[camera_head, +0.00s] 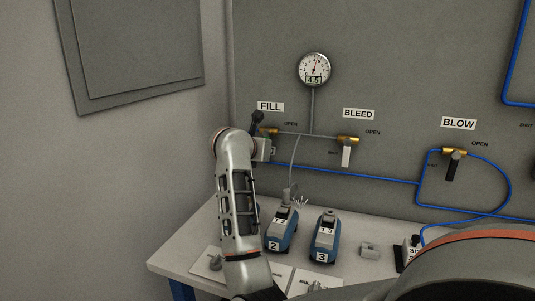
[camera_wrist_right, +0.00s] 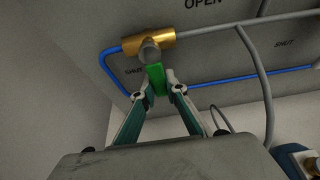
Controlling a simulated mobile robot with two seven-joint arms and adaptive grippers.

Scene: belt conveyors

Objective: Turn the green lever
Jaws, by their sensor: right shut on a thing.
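The green lever (camera_wrist_right: 156,79) hangs from a gold valve (camera_wrist_right: 140,44) in the right wrist view, between the SHUT and OPEN labels. My right gripper (camera_wrist_right: 158,88) has its two fingers shut on the lever, one on each side. In the head view my right arm reaches up to the gold FILL valve (camera_head: 269,131) on the panel. My wrist hides the green lever and the fingertips there. My left gripper does not show in either view.
The BLEED valve (camera_head: 348,139) with a pale lever and the BLOW valve (camera_head: 454,151) with a black lever are to the right. A gauge (camera_head: 313,69) is above. Blue devices (camera_head: 325,238) stand on the table (camera_head: 180,262). A blue hose (camera_head: 375,178) crosses the panel.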

